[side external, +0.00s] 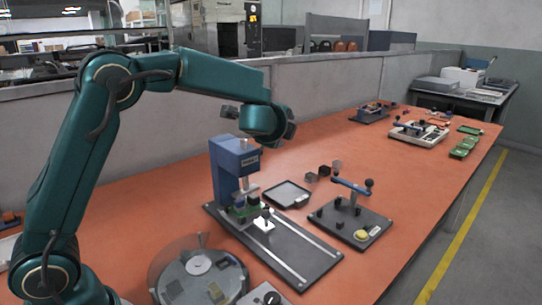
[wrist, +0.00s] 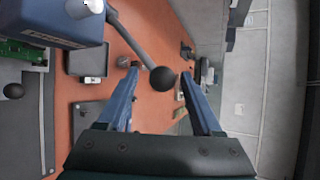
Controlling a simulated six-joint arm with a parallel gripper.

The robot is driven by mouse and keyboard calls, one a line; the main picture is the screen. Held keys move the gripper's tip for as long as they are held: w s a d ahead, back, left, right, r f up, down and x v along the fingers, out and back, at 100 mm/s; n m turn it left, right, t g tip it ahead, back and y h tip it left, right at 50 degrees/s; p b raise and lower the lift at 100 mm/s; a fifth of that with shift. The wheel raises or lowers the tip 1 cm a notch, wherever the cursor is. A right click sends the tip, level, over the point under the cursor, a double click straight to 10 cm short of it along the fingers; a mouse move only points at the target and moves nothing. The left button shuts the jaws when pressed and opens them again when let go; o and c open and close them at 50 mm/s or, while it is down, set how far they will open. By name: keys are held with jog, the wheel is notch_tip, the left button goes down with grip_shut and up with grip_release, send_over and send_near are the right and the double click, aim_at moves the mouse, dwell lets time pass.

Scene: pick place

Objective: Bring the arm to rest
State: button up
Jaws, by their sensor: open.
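My gripper (wrist: 160,74) is open in the wrist view, with its two blue fingers spread apart. A black ball knob (wrist: 163,79) on a grey rod shows between the fingers and touches neither visibly; its depth is hard to judge. The rod runs up towards a blue press head (wrist: 50,22). In the side view my arm's wrist hangs above and right of the blue press (side external: 236,168), high over the orange table (side external: 420,185). My fingers are not clear in that view.
A dark tray (side external: 287,193), small blocks and a clamp fixture (side external: 350,225) lie right of the press. A round turntable (side external: 198,280) stands at the front. More fixtures and green trays (side external: 463,147) lie farther back. A grey partition (side external: 330,90) runs behind the table.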

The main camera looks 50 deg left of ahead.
jog(key=shift+v, duration=0.9)
jog(key=s+n+g+h, duration=0.1)
jog(key=s+n+g, duration=0.45)
jog(key=s, duration=0.85)
jog(key=s+d+f+n+h, duration=0.3)
jog(key=s+d+n, duration=0.1)
jog(key=s, duration=0.3)
jog(key=s+d+f+n+h, duration=0.3)
jog(key=s+d+n, duration=0.2)
jog(key=s, duration=0.3)
jog(key=shift+d, duration=0.75)
